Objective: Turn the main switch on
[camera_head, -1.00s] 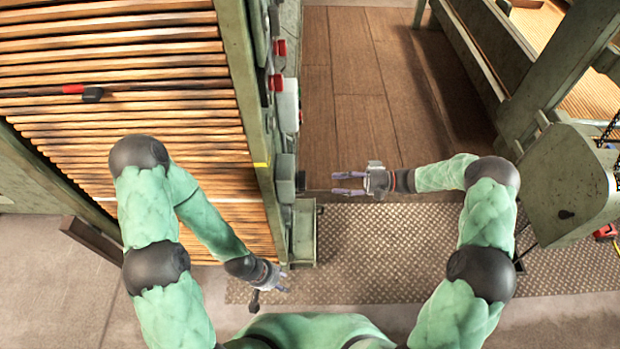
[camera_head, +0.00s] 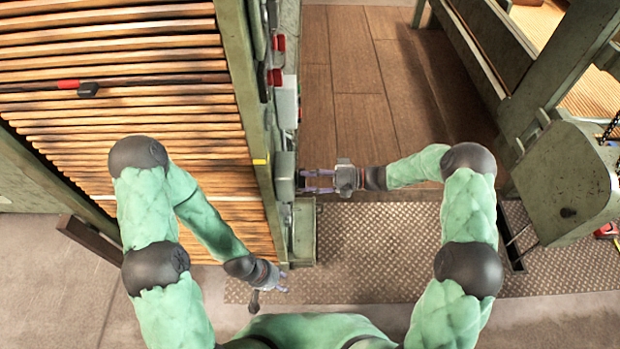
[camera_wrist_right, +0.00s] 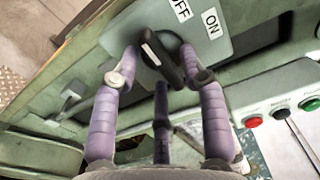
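The main switch (camera_wrist_right: 163,62) is a black rotary handle with a white mark, on a grey plate (camera_wrist_right: 228,40) in the right wrist view. An OFF label (camera_wrist_right: 181,8) and an ON label (camera_wrist_right: 211,22) sit above it. My right gripper (camera_wrist_right: 159,56) is open, its purple fingers on either side of the handle; I cannot tell whether they touch it. In the head view my right gripper (camera_head: 318,181) reaches left to the machine's side, where the switch is hard to make out. My left gripper (camera_head: 283,282) is low, near the machine's corner, away from the switch; its opening is too small to judge.
A green machine frame (camera_head: 253,120) with wooden slats (camera_head: 120,60) stands on the left. A red button (camera_wrist_right: 252,121) and a green button (camera_wrist_right: 311,105) are on a panel right of the switch. Brown flooring (camera_head: 360,90) and a metal tread plate (camera_head: 380,245) lie clear.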

